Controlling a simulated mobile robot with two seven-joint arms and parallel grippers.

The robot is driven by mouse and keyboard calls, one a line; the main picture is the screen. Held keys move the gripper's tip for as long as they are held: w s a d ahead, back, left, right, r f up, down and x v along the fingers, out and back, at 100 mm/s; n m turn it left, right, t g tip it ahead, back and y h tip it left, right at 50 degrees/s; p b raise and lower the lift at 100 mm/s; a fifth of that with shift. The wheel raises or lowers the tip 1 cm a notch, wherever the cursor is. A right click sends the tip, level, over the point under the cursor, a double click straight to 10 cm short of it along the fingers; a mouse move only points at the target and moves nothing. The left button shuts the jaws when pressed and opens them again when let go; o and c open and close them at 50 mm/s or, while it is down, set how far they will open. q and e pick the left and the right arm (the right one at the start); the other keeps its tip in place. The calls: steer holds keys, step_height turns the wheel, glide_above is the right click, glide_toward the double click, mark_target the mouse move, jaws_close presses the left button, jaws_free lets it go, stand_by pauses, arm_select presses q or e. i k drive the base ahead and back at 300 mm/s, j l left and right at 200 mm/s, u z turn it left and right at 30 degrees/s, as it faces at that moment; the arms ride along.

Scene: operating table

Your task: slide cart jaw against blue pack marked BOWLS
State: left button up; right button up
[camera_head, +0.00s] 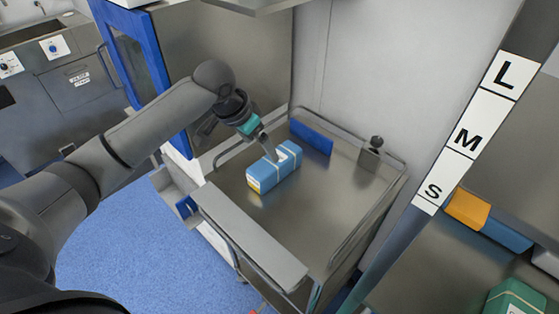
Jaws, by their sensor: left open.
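A blue pack (263,177) with pale bands and a white label lies on the metal cart top (318,205). Its lettering is too small to read. My left gripper (268,152) is over the pack's far end, its fingers pointing down, open; I cannot tell whether they touch the pack. A blue upright plate (311,138) stands behind the pack, apart from it. A grey bracket with a dark knob (371,155) stands at the cart's far right corner. Which of these is the jaw cannot be told. My right gripper is out of view.
A metal rail (384,207) edges the cart's right side. A blue-framed cabinet (135,62) stands behind my left arm. A post marked L, M, S (468,133) rises at right, near an orange box (467,208). The cart top's front and right are clear.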

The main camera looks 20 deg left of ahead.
mark_target(318, 141)
steer(key=j+z, duration=0.6)
steer(key=z, duration=0.2)
steer(key=j+z, duration=0.25)
steer(key=z, duration=0.2)
